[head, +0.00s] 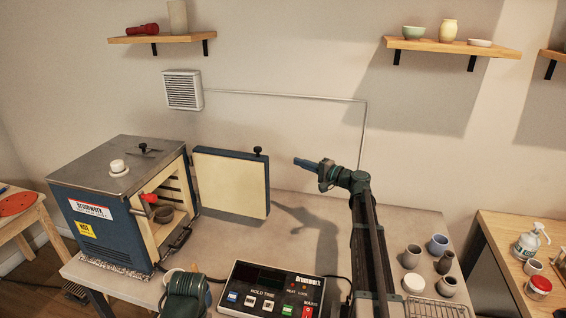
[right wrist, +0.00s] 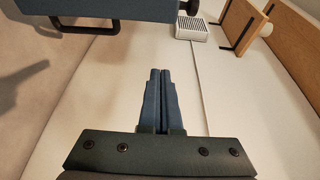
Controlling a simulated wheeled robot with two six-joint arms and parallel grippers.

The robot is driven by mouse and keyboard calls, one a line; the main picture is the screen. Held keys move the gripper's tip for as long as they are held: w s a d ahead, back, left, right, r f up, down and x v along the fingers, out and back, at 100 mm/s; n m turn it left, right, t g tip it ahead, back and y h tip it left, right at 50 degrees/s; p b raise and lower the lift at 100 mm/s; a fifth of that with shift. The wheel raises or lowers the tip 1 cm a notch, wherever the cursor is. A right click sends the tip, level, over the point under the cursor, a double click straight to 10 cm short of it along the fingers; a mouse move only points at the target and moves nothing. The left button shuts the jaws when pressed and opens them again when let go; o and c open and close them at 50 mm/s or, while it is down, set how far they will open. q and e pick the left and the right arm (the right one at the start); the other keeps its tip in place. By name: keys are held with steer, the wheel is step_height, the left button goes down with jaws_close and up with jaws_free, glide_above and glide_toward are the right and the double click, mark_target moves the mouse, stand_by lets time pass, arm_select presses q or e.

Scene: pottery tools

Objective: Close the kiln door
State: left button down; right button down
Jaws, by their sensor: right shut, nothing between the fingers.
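The kiln (head: 105,210) is a blue box with a grey top on the left of the table in the head view. Its door (head: 232,185) stands wide open, with the cream inner face towards me and its left edge by the kiln's far front corner. A black knob (head: 258,151) sits on top near the door's free right edge. My right gripper (head: 296,162) is shut and empty, to the right of the door and apart from it. In the right wrist view its fingers (right wrist: 158,75) are together, and a blue slab, likely the door (right wrist: 80,10), shows at upper left. My left gripper is not seen.
A control box (head: 270,290) with buttons is at the table's front. Several small pots (head: 412,256) and a wire rack (head: 436,308) are at right. A wall vent (head: 183,90) is behind. The table before the door looks largely clear.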

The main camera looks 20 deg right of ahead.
steer(key=x, duration=1)
steer(key=s+a, duration=0.2)
steer(key=s, duration=0.1)
steer(key=shift+s+a, duration=0.25)
steer(key=shift+s, duration=0.05)
